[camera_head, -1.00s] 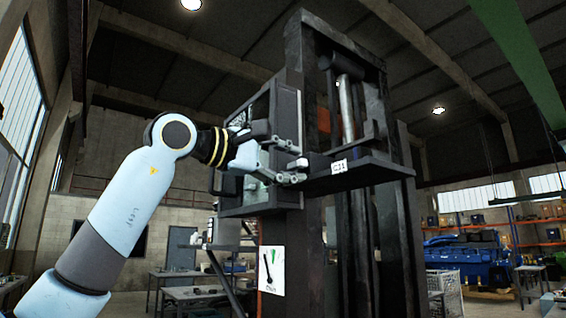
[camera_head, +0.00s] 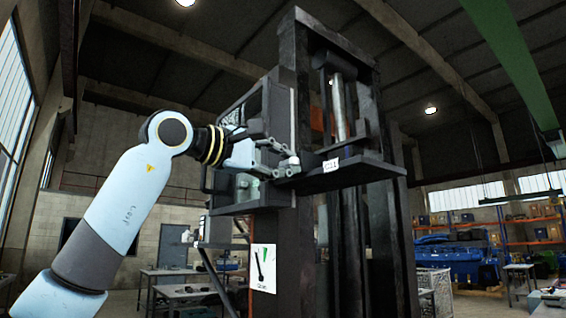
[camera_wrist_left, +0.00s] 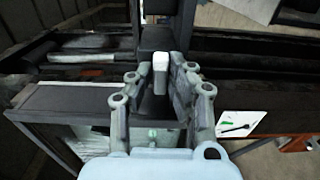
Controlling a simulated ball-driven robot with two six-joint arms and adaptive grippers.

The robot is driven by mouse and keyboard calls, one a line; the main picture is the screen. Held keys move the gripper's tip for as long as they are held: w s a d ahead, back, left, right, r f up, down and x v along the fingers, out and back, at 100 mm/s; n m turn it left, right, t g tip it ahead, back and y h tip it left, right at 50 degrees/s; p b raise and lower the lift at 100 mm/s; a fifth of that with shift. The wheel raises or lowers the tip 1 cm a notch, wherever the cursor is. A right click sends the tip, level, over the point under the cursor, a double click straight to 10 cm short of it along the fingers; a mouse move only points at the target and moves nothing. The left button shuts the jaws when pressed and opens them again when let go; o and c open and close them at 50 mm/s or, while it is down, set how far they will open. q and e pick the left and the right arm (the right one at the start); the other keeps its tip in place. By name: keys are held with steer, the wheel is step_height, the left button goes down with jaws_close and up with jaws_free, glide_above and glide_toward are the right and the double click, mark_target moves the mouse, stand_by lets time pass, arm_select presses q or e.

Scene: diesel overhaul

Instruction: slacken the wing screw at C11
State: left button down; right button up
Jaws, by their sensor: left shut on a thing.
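The label C11 (camera_head: 331,165) is on the front edge of a dark shelf-like plate on a tall black mast. Just left of the label, a small pale wing screw (camera_head: 294,161) sticks out from the plate's end. My left gripper (camera_head: 287,164) reaches in from the left and is shut on the wing screw. In the left wrist view the screw's pale block-shaped head (camera_wrist_left: 160,72) shows between the fingertips of my left gripper (camera_wrist_left: 158,78). The screw's shank is hidden. My right gripper is not in view.
The black mast (camera_head: 304,240) rises close beside the gripper. A dark open-framed box (camera_head: 252,108) is behind the fingers. A sign with a green mark (camera_head: 263,268) hangs below. Tables and shelves with blue machinery (camera_head: 455,250) stand farther back.

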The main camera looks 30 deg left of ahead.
arm_select(q)
steer(key=n, duration=0.3)
steer(key=shift+b, duration=0.35)
steer(key=shift+n, duration=0.9)
steer(key=shift+f+n, duration=0.1)
steer(key=shift+n, duration=0.9)
steer(key=n, duration=0.2)
steer(key=shift+n+b, duration=0.4)
steer(key=shift+n, duration=1.2)
steer(key=shift+n+b, duration=0.35)
steer(key=shift+n, duration=0.85)
